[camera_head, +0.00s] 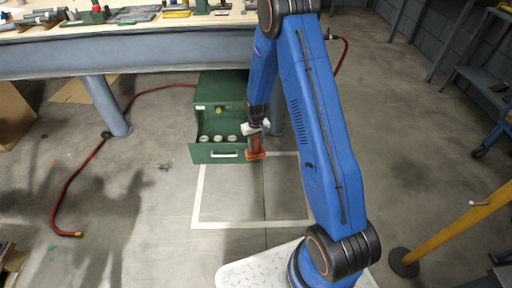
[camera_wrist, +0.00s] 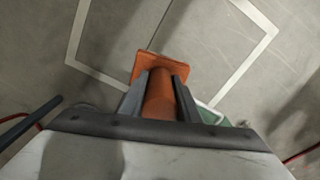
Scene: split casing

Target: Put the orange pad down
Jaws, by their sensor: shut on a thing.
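My gripper (camera_wrist: 158,92) is shut on the orange pad (camera_wrist: 146,64), with its two grey fingers on either side of the pad's rounded orange grip. A flat orange plate shows at the pad's far end in the wrist view. In the head view the orange pad (camera_head: 256,155) hangs below my gripper (camera_head: 256,135), close to the right front corner of the open drawer. It appears to be held above the floor, but the exact gap cannot be told.
A green cabinet (camera_head: 222,88) with an open drawer (camera_head: 214,154) holding several white round things stands under the workbench (camera_head: 150,60). A white outlined square (camera_head: 196,205) marks clear floor in front. A red hose (camera_head: 75,180) lies left. A yellow post (camera_head: 455,232) stands right.

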